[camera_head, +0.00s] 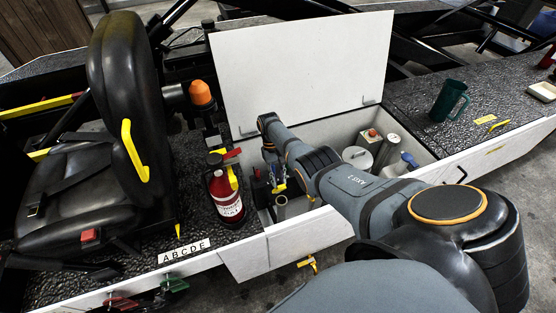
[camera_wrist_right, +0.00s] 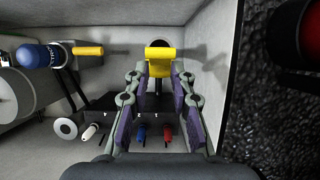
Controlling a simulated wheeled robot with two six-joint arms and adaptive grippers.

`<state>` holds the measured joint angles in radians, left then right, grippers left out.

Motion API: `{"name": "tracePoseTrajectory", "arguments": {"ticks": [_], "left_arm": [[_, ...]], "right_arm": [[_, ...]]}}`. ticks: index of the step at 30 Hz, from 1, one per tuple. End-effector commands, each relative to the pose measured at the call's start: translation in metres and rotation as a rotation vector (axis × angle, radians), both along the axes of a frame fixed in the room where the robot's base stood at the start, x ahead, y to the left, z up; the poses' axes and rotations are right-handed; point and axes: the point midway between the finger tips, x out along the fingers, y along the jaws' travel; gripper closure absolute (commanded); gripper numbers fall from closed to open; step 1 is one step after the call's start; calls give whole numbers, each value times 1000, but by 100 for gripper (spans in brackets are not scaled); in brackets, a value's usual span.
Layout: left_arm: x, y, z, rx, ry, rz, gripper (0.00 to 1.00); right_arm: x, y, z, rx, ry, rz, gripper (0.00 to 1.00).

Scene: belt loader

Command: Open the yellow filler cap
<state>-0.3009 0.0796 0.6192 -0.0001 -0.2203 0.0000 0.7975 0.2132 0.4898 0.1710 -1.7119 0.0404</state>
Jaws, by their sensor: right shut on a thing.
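The yellow filler cap (camera_wrist_right: 160,56) shows in the wrist view between the fingertips of my right gripper (camera_wrist_right: 160,75), which is shut on it. In the head view my right gripper (camera_head: 273,170) reaches down into the left end of the open white compartment. A bit of yellow (camera_head: 279,188) shows at its fingertips, just above a pale upright pipe (camera_head: 281,207). The arm hides part of this area. I cannot tell whether the cap still touches the pipe. My left gripper is not in view.
The white lid (camera_head: 305,70) stands open behind the compartment. A red fire extinguisher (camera_head: 226,195) is close to the gripper's left. Canisters (camera_head: 357,158) stand in the compartment's right part. Small levers (camera_wrist_right: 140,134) show below the fingers. A green mug (camera_head: 449,101) stands at right.

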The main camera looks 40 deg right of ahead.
Motion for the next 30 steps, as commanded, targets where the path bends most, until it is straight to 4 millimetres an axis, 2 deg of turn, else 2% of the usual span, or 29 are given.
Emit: {"name": "tracePoseTrajectory", "arguments": {"ticks": [2, 12, 23, 26, 30], "left_arm": [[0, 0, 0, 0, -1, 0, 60], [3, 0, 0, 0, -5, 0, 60], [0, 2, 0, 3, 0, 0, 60], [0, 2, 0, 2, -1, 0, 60], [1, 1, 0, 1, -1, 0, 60]], "right_arm": [[2, 0, -1, -2, -12, 1, 99], [1, 0, 0, -1, -7, 1, 53], [3, -1, 5, -2, -7, 0, 53], [10, -3, 20, -2, -10, 1, 53], [23, -5, 53, -2, -10, 1, 53]]}}
